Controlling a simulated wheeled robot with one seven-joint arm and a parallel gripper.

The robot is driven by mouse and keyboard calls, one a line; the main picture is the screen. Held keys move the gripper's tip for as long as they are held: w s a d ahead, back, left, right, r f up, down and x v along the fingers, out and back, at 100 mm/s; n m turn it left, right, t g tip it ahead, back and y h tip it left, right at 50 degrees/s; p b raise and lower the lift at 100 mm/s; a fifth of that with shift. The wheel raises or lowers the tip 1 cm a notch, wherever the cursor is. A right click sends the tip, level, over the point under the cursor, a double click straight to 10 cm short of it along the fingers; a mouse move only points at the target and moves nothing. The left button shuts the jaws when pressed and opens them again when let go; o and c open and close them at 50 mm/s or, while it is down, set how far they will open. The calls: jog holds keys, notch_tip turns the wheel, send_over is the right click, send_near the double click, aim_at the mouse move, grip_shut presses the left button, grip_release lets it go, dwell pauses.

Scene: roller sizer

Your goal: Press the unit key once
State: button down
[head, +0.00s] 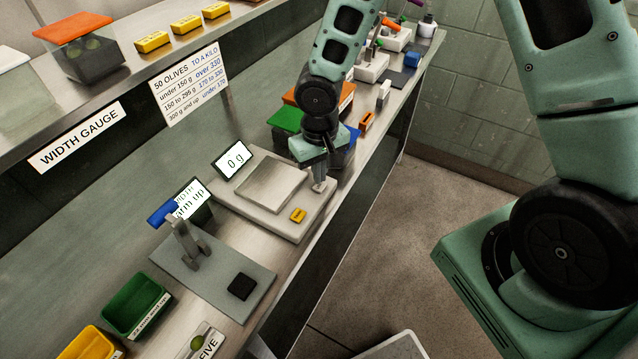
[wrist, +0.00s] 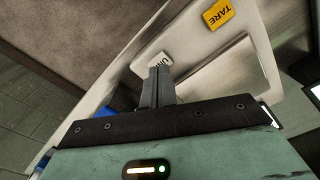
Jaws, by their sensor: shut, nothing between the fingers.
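The scale (head: 258,212) stands on the steel bench, with a bare weighing pan (head: 272,187). Its display (head: 234,161) reads 0 g. In the wrist view, the pale unit key (wrist: 151,60) lies on the scale's front strip, its lettering partly hidden by my fingers. The yellow tare key (head: 298,215) is farther along the same strip and also shows in the wrist view (wrist: 218,14). My gripper (head: 321,186) points down over the end of the scale, fingers shut and empty. Its tips (wrist: 158,72) are at the unit key; I cannot tell whether they touch it.
Green and orange bins (head: 287,119) stand close behind my gripper. Open floor (head: 400,230) lies right of the bench.

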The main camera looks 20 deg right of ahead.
aim_at(320, 185)
jog(key=shift+f, duration=0.2)
jog(key=shift+f+b, duration=0.7)
jog(key=shift+b, duration=0.15)
jog(key=shift+r, duration=0.15)
jog(key=shift+r+p, duration=0.75)
dwell(0.4)
jog(key=shift+r+p, duration=2.05)
jog(key=shift+r, duration=0.45)
